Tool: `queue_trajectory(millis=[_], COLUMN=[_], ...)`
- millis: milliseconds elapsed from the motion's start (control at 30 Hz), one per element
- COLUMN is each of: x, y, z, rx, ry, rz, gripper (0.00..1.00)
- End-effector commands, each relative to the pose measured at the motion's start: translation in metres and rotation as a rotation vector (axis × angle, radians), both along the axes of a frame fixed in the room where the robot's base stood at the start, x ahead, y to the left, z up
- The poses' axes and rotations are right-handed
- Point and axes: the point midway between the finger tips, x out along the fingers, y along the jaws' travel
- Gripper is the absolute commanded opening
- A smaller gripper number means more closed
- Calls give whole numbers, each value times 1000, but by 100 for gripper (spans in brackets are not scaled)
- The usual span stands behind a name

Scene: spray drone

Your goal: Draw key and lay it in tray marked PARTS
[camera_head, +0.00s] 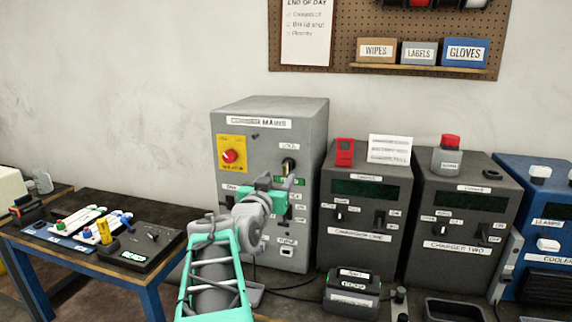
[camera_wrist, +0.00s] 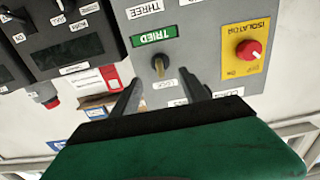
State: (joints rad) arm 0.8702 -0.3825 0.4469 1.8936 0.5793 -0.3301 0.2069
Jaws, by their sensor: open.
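I cannot tell how far the fingertips are from the key. A black tray (camera_head: 160,262) with a small label and small items lies on the left table. Its lettering is too small to read, so I cannot confirm it is PARTS.
A red isolator knob on yellow (camera_head: 230,156) is beside the lock. Two dark charger units (camera_head: 365,215) and a blue cooler (camera_head: 540,200) stand to the right. An empty dark tray (camera_head: 455,310) sits at the front right. A black battery-like box (camera_head: 352,293) stands near the cabinet.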

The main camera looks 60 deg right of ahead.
Motion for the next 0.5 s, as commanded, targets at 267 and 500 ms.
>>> queue_trajectory(millis=[267,500], x=[6,10], y=[-41,-58], z=[-2,0], rx=[0,0], ry=[-2,-1], rz=[-1,1], gripper=[53,53])
